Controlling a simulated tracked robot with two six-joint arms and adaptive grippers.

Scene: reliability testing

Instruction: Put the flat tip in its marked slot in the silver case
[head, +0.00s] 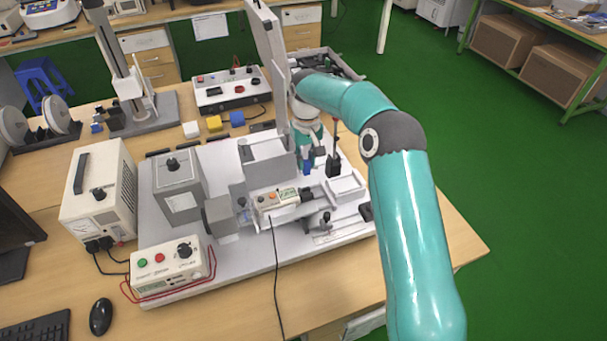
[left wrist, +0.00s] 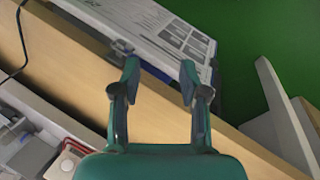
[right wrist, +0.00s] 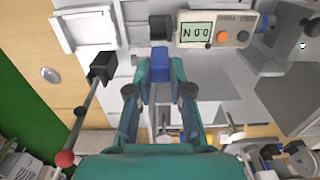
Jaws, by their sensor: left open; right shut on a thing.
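My right gripper (head: 308,154) is shut on a small blue piece (head: 307,168), which I take to be the flat tip. The blue piece (right wrist: 159,66) shows upright between the fingertips in the right wrist view, above the grey fixture and apart from its dark knob. My left gripper (left wrist: 160,72) is open and empty in the left wrist view, near a pale printed panel (left wrist: 165,28) at the table edge. In the head view a tall grey panel (head: 267,48) stands open at the back; it may be the silver case's lid. The marked slot is not visible.
A tester with a display (right wrist: 215,29) sits close to the right gripper. A lever with a red ball (right wrist: 66,158) stands at its left. A grey box (head: 180,187), a cream meter (head: 100,190) and a control box (head: 170,267) stand on the left. The table's front right is clear.

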